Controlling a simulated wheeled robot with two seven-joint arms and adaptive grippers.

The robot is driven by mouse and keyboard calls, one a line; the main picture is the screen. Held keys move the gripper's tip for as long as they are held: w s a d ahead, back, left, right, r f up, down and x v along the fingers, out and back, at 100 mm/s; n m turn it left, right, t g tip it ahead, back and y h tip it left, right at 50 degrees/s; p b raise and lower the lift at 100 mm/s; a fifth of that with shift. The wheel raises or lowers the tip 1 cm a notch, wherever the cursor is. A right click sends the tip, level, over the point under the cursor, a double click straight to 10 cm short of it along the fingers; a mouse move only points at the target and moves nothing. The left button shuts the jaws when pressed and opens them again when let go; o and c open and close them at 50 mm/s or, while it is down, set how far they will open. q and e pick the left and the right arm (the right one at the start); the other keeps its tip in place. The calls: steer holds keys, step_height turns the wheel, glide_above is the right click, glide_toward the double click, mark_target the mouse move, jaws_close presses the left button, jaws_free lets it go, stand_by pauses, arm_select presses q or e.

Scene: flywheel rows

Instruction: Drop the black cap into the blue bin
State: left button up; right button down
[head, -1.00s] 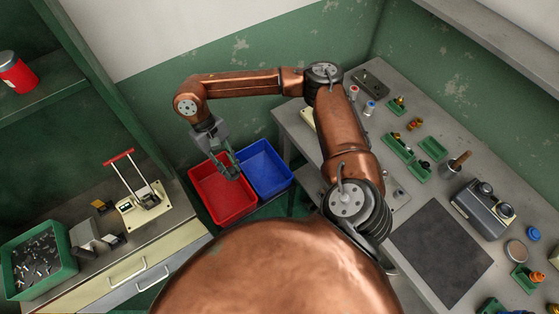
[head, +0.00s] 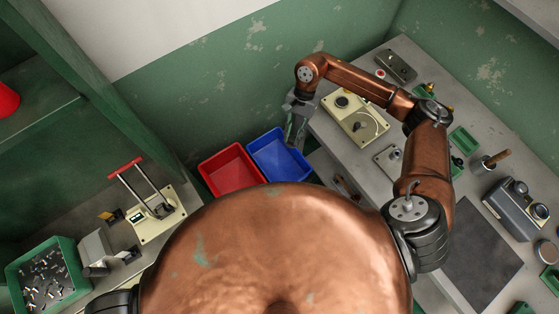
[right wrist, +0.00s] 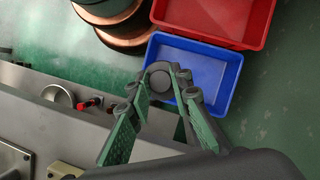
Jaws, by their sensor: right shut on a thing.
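The blue bin (head: 265,143) stands low against the green wall in the head view, right of the red bin. My right gripper (head: 293,142) hangs over the right end of the blue bin, pointing down. In the right wrist view, the gripper (right wrist: 163,78) is shut on a dark round piece, the black cap (right wrist: 160,83), held at the fingertips. Behind it the blue bin (right wrist: 222,85) lies below, and its visible floor is empty. The cap cannot be made out in the head view. My left gripper is not in view.
The red bin (head: 230,168) sits beside the blue one, also in the right wrist view (right wrist: 230,18). The grey workbench (head: 455,270) with a cream device (head: 355,118) is close on the right. A lever press (head: 150,205) and green parts tray (head: 48,275) are left.

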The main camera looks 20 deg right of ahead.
arm_select(q)
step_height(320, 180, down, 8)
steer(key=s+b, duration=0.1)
steer(key=b, duration=0.6)
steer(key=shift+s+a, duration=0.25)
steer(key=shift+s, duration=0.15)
arm_select(e)
steer(key=w+a+f+m+t, duration=0.1)
steer(key=w+f+m+t, duration=0.1)
steer(key=f+m, duration=0.5)
steer(key=w+f+m+t, duration=0.2)
steer(key=f+m, duration=0.6)
steer(key=f, duration=0.6)
steer(key=shift+w+a+f+t+y, duration=0.2)
steer(key=shift+a+f+t+y, duration=0.2)
steer(key=shift+t, duration=0.3)
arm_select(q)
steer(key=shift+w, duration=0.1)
arm_select(e)
steer(key=c, duration=1.7)
jaws_free()
steer(key=v, duration=1.2)
steer(key=shift+s+d, duration=0.1)
steer(key=shift+s, duration=0.05)
